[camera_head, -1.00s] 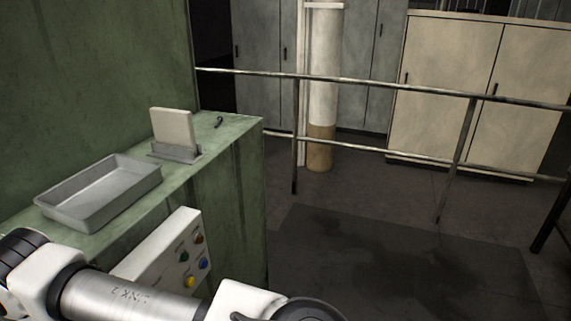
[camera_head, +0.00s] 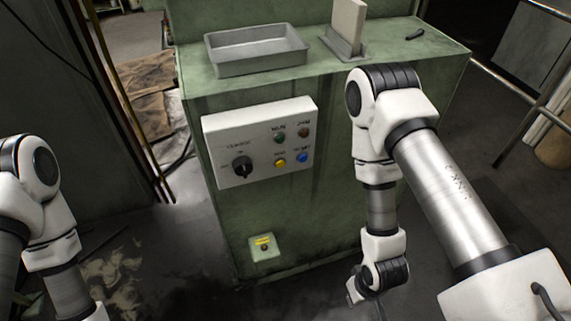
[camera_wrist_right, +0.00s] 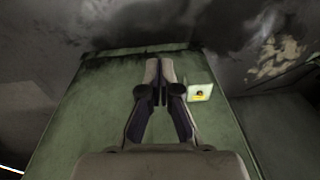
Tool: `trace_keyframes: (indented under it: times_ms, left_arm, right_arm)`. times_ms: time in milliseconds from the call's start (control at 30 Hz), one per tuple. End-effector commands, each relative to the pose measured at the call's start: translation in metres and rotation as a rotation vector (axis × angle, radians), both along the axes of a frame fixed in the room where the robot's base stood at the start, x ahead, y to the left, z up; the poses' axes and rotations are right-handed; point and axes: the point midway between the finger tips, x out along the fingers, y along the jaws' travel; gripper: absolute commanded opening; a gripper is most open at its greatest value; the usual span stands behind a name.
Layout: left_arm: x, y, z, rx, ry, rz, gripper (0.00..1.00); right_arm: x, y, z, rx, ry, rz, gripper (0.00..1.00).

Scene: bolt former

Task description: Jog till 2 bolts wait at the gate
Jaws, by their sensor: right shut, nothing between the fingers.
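A white control panel (camera_head: 259,146) is on the front of the green machine (camera_head: 330,110). It has a black selector knob (camera_head: 241,167), a green button or lamp (camera_head: 279,139), a dark red one (camera_head: 304,133), a yellow one (camera_head: 280,163) and a blue one (camera_head: 302,158). Its lettering is too small to read surely. No bolts or gate can be made out. My right gripper (camera_wrist_right: 160,70) is shut and empty, pointing down in front of the machine's green face, below and right of the panel. My left arm shows at the left edge; its gripper is out of view.
A grey tray (camera_head: 258,68) and an upright pale plate (camera_head: 347,22) in a grey holder stand on the machine's ledge, with a small dark tool (camera_head: 415,34). A small box with a yellow label (camera_head: 263,246) sits low on the front. A railing (camera_head: 520,90) runs at the right.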

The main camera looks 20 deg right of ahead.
Motion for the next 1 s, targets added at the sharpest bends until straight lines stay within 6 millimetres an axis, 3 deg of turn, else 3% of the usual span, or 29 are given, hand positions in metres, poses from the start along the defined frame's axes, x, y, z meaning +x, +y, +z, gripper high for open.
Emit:
trace_keyframes:
  times_ms: [67,200,300,400,500,600,1000]
  left_arm:
    - [0.0,0.0,-0.007,0.0,0.0,0.0,0.79]
    - [0.0,0.0,-0.017,0.0,0.001,0.0,0.79]
    - [0.0,0.0,-0.024,0.0,0.001,-0.001,0.79]
    - [0.0,0.0,-0.028,0.0,0.001,-0.001,0.79]
    - [0.0,0.0,-0.03,0.0,0.001,-0.001,0.79]
    - [0.0,0.0,-0.03,0.0,0.001,-0.001,0.79]
    - [0.0,0.0,-0.028,0.0,0.001,-0.001,0.79]
  right_arm:
    - [0.035,0.009,0.01,0.052,-0.116,0.047,0.0]
    - [0.108,0.035,0.055,0.184,-0.403,0.174,0.0]
    - [0.149,0.055,0.1,0.279,-0.609,0.267,0.0]
    - [0.173,0.071,0.142,0.354,-0.77,0.34,0.0]
    - [0.183,0.08,0.169,0.4,-0.865,0.386,0.0]
    - [0.186,0.084,0.18,0.419,-0.901,0.404,0.0]
    - [0.191,0.084,0.18,0.419,-0.901,0.404,0.0]
